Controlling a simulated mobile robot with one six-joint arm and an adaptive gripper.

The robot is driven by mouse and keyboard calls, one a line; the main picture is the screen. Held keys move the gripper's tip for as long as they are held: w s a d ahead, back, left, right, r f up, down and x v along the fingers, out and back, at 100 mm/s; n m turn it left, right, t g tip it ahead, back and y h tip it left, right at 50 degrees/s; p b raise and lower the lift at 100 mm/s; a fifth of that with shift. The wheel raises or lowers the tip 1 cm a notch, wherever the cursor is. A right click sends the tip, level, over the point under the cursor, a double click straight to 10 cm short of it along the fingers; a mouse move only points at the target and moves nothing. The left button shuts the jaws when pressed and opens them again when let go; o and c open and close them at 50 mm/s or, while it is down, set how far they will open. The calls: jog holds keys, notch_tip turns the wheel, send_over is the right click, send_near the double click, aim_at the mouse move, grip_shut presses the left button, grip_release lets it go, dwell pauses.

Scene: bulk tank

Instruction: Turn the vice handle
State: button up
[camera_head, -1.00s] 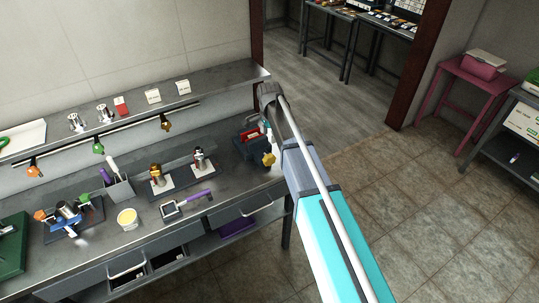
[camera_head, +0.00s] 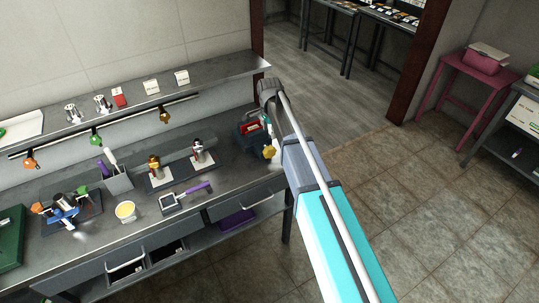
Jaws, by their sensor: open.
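The vice (camera_head: 251,128) stands at the right end of the grey workbench, with a dark body and red parts on top. A yellow knob (camera_head: 269,152), which looks like its handle, sticks out at its front right, close to the bench edge. My arm, teal and grey, reaches up from the bottom and its grey joint is seen above the vice's right side. A small white-and-teal part by the vice seems to be mine. My gripper's fingers cannot be made out, so contact with the knob cannot be judged.
On the workbench (camera_head: 95,247) left of the vice are two small fixtures, a purple-handled tool (camera_head: 186,197), a yellow-topped tub (camera_head: 126,211) and a grey tool holder (camera_head: 118,181). A shelf (camera_head: 215,76) runs behind. Floor (camera_head: 420,200) is free at right.

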aim_at(269, 147)
jog(key=shift+f+b, duration=5.45)
jog(key=shift+f, duration=0.25)
grip_shut()
